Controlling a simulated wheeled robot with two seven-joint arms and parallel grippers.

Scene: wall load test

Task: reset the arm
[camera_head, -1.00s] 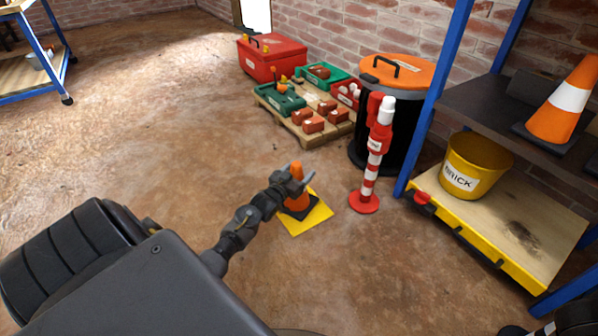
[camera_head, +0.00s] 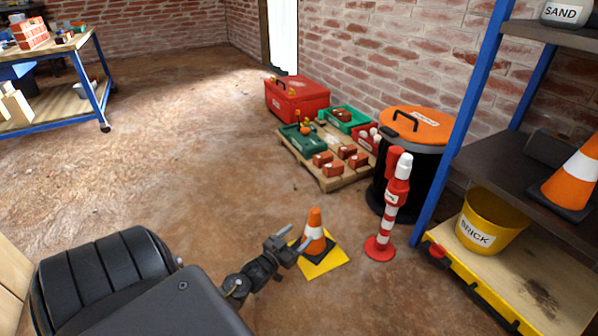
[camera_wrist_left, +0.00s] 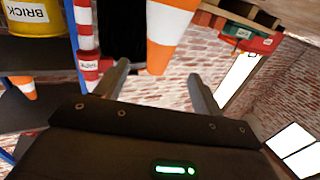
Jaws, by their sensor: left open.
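My left gripper (camera_head: 290,243) is open and empty. In the head view it is low over the floor, just left of a small orange and white traffic cone (camera_head: 314,232). The cone stands upright with its dark base on a yellow square (camera_head: 328,262) on the floor. In the left wrist view the gripper's two fingers (camera_wrist_left: 160,88) are spread, and the orange and white cone (camera_wrist_left: 168,40) shows beyond them, apart from them. My right gripper is not in view.
A red and white post (camera_head: 390,205) stands right of the cone. Behind are a black bin with an orange lid (camera_head: 420,124), a pallet (camera_head: 335,181) of bricks and green boxes, and a red toolbox (camera_head: 297,98). A blue-framed shelf (camera_head: 455,140) bounds the right. Open floor lies left.

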